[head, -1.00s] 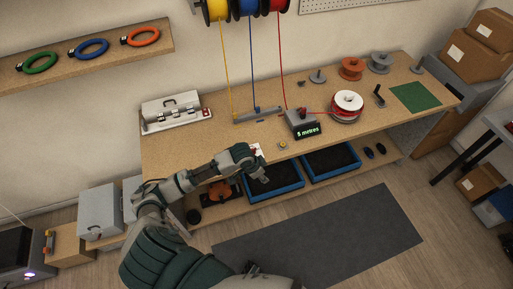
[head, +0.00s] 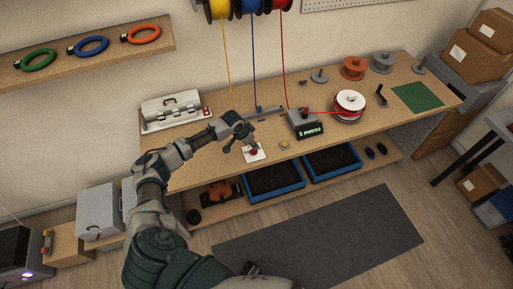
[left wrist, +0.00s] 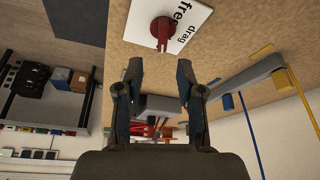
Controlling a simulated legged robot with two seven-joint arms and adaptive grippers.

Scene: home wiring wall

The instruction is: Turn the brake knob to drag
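The brake knob (left wrist: 163,30) is red and sits on a white plate (left wrist: 196,14) printed "free" and "drag". Its narrow end points down the picture in the left wrist view, beside the word "drag"; its exact setting is hard to tell. In the head view the plate (head: 261,157) lies near the bench's front edge, with the knob (head: 253,152) small on it. My left gripper (head: 246,142) is just above and behind the knob. In the left wrist view its two fingers (left wrist: 160,68) are apart and empty, with the knob beyond their tips. My right gripper is not in view.
A small yellow-topped button (head: 284,145) and a grey box reading "5 metres" (head: 305,124) stand right of the plate. A white spool with red wire (head: 349,103) is farther right. A grey wire guide (head: 264,112) lies behind. Blue trays (head: 274,196) sit on the shelf below.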

